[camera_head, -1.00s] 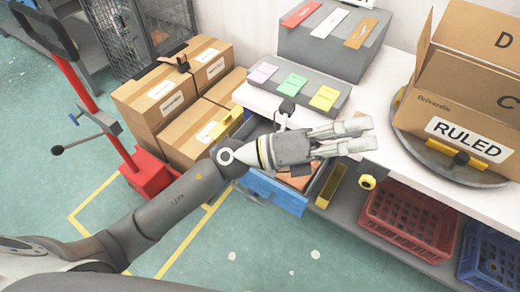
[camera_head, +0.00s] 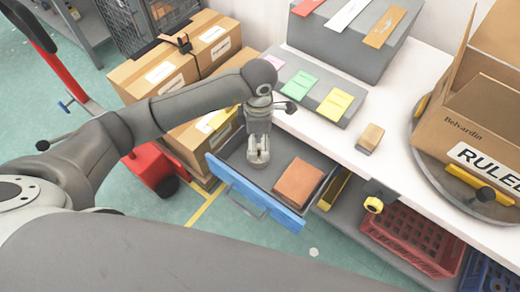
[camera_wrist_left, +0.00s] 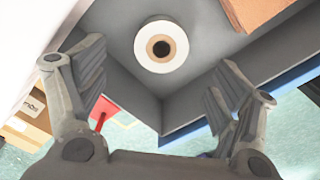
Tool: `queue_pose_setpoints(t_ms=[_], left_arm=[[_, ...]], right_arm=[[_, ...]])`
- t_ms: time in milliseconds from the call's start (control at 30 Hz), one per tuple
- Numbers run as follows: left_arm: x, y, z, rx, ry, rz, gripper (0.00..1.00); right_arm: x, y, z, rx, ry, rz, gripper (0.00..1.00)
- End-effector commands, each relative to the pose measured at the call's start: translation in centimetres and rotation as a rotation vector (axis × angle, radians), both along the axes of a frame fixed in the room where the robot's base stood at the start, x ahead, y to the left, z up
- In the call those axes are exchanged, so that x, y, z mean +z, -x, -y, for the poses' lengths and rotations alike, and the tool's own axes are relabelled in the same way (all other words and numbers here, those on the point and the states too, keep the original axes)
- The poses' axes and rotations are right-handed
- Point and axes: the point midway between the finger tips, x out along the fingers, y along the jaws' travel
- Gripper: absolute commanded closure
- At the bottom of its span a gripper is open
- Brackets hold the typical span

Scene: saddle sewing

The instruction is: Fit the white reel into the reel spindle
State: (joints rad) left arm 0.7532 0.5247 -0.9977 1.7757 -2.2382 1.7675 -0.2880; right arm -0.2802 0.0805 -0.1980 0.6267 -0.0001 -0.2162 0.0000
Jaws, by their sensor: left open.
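The white reel (camera_wrist_left: 176,57), a round disc with a tan ring and a dark central hole, lies in the corner of the open drawer in the left wrist view. My left gripper (camera_wrist_left: 158,85) is open, with one finger on each side of the picture below the reel and apart from it. In the head view my left gripper (camera_head: 258,158) points down into the drawer's left part and hides the reel. I cannot make out the reel spindle for certain in either view. My right gripper is not in view.
The blue-fronted drawer (camera_head: 250,192) stands open, with a brown block (camera_head: 299,182) in its right part. The worktop (camera_head: 400,165) carries a small tan block (camera_head: 369,138) and a cardboard box (camera_head: 465,125). Stacked cartons (camera_head: 165,75) stand behind my left arm.

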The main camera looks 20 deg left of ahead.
Motion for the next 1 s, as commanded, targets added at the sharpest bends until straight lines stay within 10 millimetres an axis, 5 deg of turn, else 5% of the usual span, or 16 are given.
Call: queue_pose_setpoints(t_ms=[233,633,933,1000], left_arm=[[-3.0,0.0,0.1,0.0,0.003,0.0,0.15],[-7.9,0.2,0.0,0.002,0.005,-0.002,0.15],[-8.4,0.1,0.0,0.0,0.005,0.001,0.15],[-8.4,0.1,0.0,0.0,0.005,0.001,0.24]], right_arm=[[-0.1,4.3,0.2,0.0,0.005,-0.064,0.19],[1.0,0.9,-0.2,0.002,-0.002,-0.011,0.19],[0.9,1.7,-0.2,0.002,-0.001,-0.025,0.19],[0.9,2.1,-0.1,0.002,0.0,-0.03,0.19]])
